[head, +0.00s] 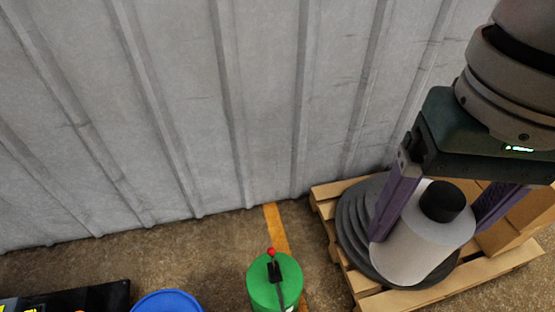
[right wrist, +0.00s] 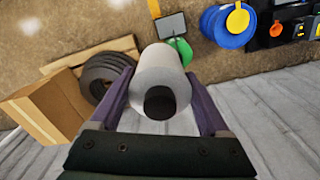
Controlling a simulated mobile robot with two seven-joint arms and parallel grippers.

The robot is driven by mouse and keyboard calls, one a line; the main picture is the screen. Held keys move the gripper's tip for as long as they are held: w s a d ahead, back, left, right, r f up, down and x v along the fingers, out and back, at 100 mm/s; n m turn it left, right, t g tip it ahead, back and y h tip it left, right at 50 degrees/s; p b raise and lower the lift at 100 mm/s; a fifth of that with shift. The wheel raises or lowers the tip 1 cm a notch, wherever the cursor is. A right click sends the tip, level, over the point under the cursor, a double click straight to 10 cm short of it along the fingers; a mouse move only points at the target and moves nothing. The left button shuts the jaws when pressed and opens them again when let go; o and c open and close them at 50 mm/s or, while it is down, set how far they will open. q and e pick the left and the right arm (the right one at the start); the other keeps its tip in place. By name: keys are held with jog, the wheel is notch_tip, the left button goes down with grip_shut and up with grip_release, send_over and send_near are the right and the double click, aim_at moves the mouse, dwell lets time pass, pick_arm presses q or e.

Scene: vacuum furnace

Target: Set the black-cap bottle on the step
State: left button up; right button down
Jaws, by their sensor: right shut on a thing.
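The black-cap bottle is a wide white cylinder (head: 425,240) with a black cap (head: 441,201). My right gripper (head: 425,228) has its two purple fingers on either side of the bottle and is shut on it. The bottle is close to upright and hides part of a grey ringed stack in the head view. In the right wrist view the bottle (right wrist: 160,82) sits between the fingers, cap towards the camera. I cannot make out a clear step; a small grey square plate (right wrist: 172,25) lies beyond the bottle in the right wrist view. My left gripper is not in view.
A wooden pallet (head: 375,299) carries the grey ringed stack (head: 352,222) and a cardboard box (head: 520,224). A green canister (head: 262,289) and a blue drum (head: 165,302) stand to the left. Black equipment (head: 70,297) is at lower left. A corrugated grey wall (head: 170,100) closes the back.

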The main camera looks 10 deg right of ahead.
jog(key=w+f+m+b, duration=0.2)
jog(key=f+m+b, duration=0.1)
jog(key=f+b, duration=2.6)
jog(key=w+a+f+m+b, duration=0.1)
jog(key=f+m+b, duration=0.3)
jog(key=f+b, duration=2.5)
jog(key=w+f+m+b, duration=0.3)
jog(key=f+b, duration=2.7)
jog(key=f, duration=1.1)
jog(key=shift+w+a+m, duration=0.3)
jog(key=shift+w+m, duration=0.1)
jog(key=shift+w, duration=0.1)
jog(key=shift+r, duration=0.15)
grip_release()
